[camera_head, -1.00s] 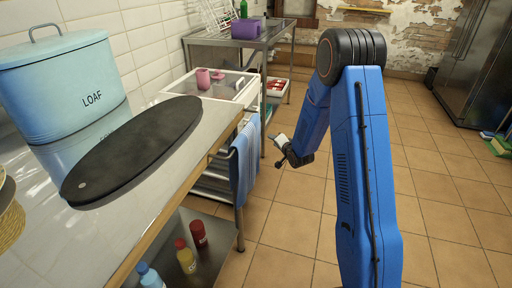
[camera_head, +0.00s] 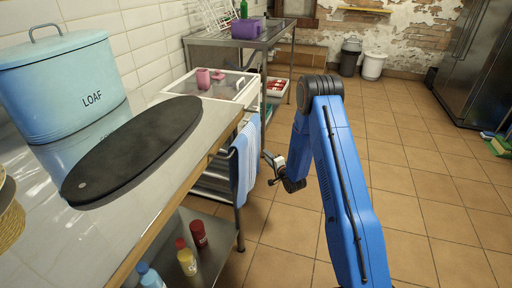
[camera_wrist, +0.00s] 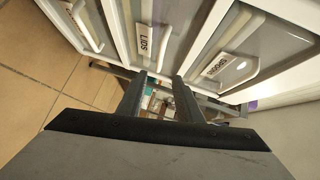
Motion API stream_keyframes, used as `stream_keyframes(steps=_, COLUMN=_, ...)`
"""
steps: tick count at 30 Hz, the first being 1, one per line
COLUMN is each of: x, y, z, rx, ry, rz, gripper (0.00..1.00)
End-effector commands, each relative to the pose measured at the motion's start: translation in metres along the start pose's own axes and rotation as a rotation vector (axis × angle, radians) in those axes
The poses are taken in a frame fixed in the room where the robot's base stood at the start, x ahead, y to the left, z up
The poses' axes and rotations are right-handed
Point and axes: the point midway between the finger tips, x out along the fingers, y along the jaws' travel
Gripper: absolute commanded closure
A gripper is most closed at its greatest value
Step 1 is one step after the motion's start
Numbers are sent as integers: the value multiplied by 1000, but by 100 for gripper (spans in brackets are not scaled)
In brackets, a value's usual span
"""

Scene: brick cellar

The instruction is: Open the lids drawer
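The lids drawer (camera_wrist: 150,18) has a pale front with a white frame and a LIDS label. It shows at the top middle of the wrist view, and a white bar handle (camera_wrist: 163,47) stands out from its front. My gripper (camera_wrist: 159,77) is open and empty, its two dark fingers apart just below that drawer's front in the picture. I see no contact with the handle. In the head view my gripper (camera_head: 271,167) hangs right of the blue towel (camera_head: 245,160). The drawer fronts cannot be made out there.
A drawer labelled SPOONS (camera_wrist: 240,52) is to the right in the wrist view, and another drawer (camera_wrist: 78,22) is to the left. The white unit (camera_head: 232,94) stands beyond the worktop (camera_head: 95,225).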

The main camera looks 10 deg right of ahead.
Motion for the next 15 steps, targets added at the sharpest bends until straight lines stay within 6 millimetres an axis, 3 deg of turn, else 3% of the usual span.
stream_keyframes(steps=15, x=92, y=0, z=0, rx=-1, ry=0, rz=-1, gripper=68)
